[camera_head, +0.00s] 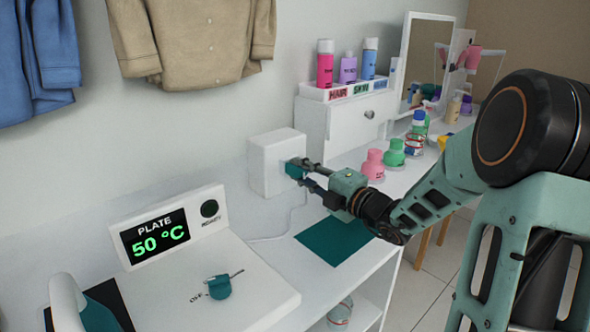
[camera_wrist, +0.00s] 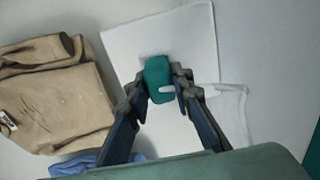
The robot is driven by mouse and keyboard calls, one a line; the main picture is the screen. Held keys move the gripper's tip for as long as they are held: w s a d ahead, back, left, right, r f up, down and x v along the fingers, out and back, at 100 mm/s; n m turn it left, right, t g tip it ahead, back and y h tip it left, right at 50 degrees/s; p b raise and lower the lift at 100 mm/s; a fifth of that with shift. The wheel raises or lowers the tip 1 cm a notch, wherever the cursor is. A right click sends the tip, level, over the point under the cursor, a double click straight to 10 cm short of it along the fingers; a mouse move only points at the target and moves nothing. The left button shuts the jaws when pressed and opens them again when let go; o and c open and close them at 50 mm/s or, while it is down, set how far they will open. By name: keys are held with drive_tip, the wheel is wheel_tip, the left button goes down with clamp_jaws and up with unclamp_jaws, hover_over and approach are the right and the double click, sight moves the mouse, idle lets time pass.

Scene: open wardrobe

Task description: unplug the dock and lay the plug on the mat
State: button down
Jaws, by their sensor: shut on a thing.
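The dock is a white box (camera_head: 273,165) against the wall at the back of the white surface. It also fills the middle of the wrist view (camera_wrist: 190,40). The teal plug (camera_head: 293,170) is at the box's right-hand face. My gripper (camera_head: 302,173) is shut on the plug, with a finger on each side of it; the plug also shows between the fingertips in the wrist view (camera_wrist: 158,80). I cannot tell whether the plug is still seated in the box. A white cord (camera_head: 291,222) hangs down to the surface. The dark teal mat (camera_head: 334,241) lies flat and bare below my gripper.
A white device with a "PLATE 50 °C" display (camera_head: 155,240) and a teal knob (camera_head: 219,287) stands at the front left. Pink (camera_head: 373,166) and green (camera_head: 394,153) bottles stand right of my gripper. A white drawer unit (camera_head: 345,120) stands behind. Shirts (camera_head: 205,40) hang above.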

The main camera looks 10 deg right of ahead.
sight(304, 172)
drive_tip(key=c, duration=2.4)
unclamp_jaws()
clamp_jaws()
drive_tip(key=shift+p+v, duration=1.35)
drive_tip(key=shift+s+d+r, duration=0.1)
drive_tip(key=shift+s, duration=0.05)
drive_tip(key=shift+p+v, duration=1.15)
drive_tip(key=shift+v, duration=0.5)
drive_tip(key=shift+d, duration=0.1)
